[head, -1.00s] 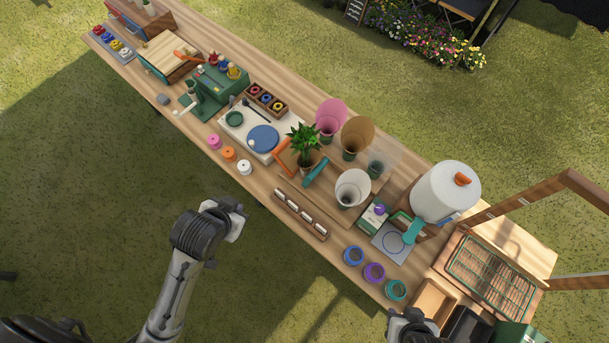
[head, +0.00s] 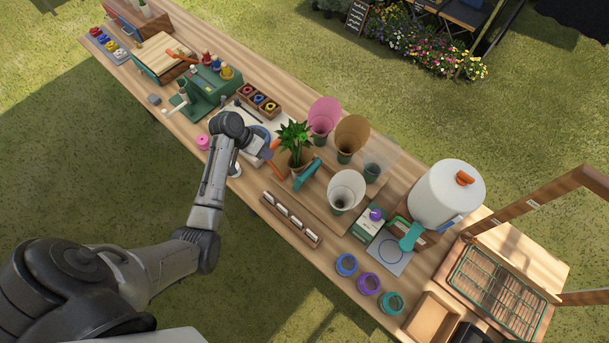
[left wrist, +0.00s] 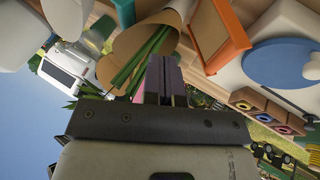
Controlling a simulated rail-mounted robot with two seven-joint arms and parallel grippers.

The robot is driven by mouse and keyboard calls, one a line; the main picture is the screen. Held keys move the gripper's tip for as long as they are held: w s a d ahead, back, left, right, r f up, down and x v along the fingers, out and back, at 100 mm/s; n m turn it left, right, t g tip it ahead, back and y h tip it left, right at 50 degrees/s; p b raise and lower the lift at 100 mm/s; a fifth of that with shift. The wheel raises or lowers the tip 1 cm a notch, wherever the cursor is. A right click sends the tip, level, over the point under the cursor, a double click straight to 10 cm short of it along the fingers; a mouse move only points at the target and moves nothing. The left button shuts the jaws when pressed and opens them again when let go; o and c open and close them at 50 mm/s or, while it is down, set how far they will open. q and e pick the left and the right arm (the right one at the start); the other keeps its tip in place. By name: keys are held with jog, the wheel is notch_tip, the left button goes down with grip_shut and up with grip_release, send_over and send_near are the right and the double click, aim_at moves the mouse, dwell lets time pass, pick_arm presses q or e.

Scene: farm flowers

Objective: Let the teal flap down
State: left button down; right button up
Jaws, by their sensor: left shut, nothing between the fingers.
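The teal flap (head: 308,174) stands raised and tilted on the wooden board just right of the potted plant (head: 295,145). A teal piece (left wrist: 123,10), apparently this flap, shows at the top of the left wrist view. The matching orange flap (left wrist: 216,36) stands left of the pot; in the head view it is partly behind my left gripper. My left gripper (head: 266,152) is beside the orange flap, left of the plant and apart from the teal flap. Its fingers (left wrist: 167,80) are shut and empty in the left wrist view. My right gripper is out of view.
Paper cones in pink (head: 323,118), brown (head: 351,137) and white (head: 346,189) stand behind and right of the flaps. A long wooden rack (head: 290,220) lies along the front edge. A large white container (head: 446,197) stands farther right.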

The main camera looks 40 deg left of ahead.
aim_at(307, 175)
pick_arm(q)
jog(key=shift+s+a+m, duration=0.15)
jog(key=shift+m, duration=0.35)
jog(key=w+d+f+p, duration=0.1)
jog(key=w+d+f, duration=0.2)
jog(key=d+f, duration=0.5)
jog(key=shift+d+f, duration=0.2)
jog(key=shift+f, duration=0.4)
